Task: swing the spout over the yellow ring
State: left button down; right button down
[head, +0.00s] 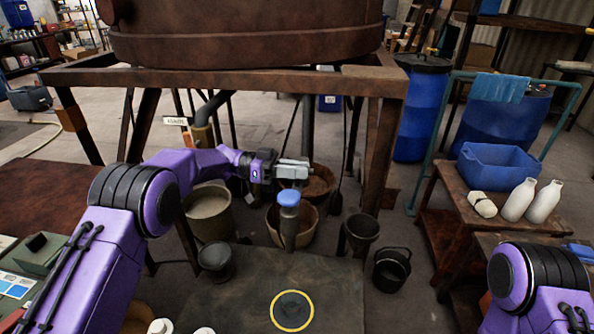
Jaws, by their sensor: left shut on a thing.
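A grey upright tube with a blue top, which I take to be the spout (289,226), shows beyond the ring, near the worktop's far edge. My left gripper (293,170) reaches in from the left, just above the blue top in the picture. It is shut; the exact contact is hard to make out. My right gripper is not in view; only part of that arm shows at the lower right.
The brown vat (245,35) rests on a rusty frame (225,78) behind my left arm. Buckets stand beyond the worktop (225,300), with a dark pot (215,260) at its left. A side table with a blue crate (498,168) and white bottles (543,202) is right.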

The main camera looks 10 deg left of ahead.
pick_arm(q)
jog(key=c, duration=1.1)
grip_release()
jog(key=shift+s+f, duration=0.1)
jog(key=shift+f, duration=0.05)
jog(key=shift+o, duration=0.2)
jog(key=shift+r, duration=0.55)
jog(key=r, duration=0.3)
jog(key=shift+s+r, duration=0.1)
jog(key=shift+s, duration=0.25)
jog(key=s+d+r+b, duration=0.1)
jog(key=s+d+r, duration=0.1)
jog(key=s+r, duration=0.7)
jog(key=s, duration=0.4)
jog(key=shift+d+b, duration=0.15)
jog(key=shift+b, duration=0.2)
